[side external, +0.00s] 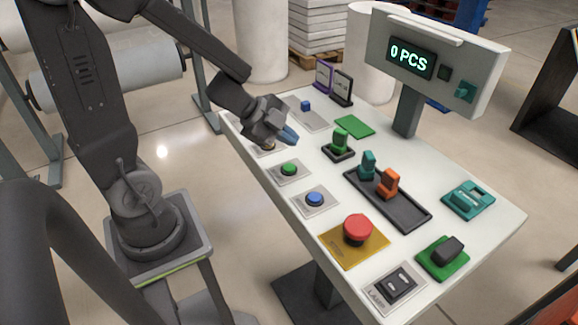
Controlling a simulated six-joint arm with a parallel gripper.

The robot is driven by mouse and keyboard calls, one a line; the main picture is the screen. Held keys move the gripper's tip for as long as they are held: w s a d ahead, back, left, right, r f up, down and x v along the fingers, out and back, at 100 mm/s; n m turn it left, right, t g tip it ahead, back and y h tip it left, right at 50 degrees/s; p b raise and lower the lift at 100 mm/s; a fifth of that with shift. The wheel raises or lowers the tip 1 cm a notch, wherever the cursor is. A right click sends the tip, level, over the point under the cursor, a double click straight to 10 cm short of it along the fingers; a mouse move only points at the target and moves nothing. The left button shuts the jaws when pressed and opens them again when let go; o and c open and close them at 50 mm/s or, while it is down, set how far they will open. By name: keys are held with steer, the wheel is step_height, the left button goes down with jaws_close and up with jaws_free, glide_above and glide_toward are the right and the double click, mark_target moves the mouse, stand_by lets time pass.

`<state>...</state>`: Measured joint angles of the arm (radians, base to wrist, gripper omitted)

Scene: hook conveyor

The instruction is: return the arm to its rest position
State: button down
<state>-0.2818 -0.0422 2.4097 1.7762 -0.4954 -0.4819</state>
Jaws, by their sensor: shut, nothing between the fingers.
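My gripper (290,136) is at the far left part of the white control table (455,272). Its blue-tipped fingers are shut with nothing between them. It hangs above the table's left edge, behind the green button (289,169), and partly hides a plate with a button under it. Whether the fingertips touch anything there I cannot tell.
The table holds a blue button (314,199), a red stop button (357,230), a black tray (408,215) with teal and orange pieces, a green lever (341,140) and a teal block (468,200). A display (410,59) reading "0 PCS" stands at the back.

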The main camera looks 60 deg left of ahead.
stand_by(0.4)
steer(key=shift+w+r, duration=0.2)
steer(key=shift+r, duration=0.1)
step_height(320, 180, up, 9)
steer(key=a+n+t+y, duration=0.2)
steer(key=n+y, duration=0.5)
steer(key=n, duration=0.2)
steer(key=s+d+r+n+g+h, duration=0.1)
steer(key=s+d+n+g+h, duration=0.2)
steer(key=s+d, duration=0.6)
steer(key=s+n+g, duration=0.1)
steer(key=s, duration=0.2)
steer(key=shift+s+r+n+g, duration=0.3)
steer(key=shift+r+n+g, duration=0.05)
steer(key=shift+n+g, duration=0.05)
stand_by(2.6)
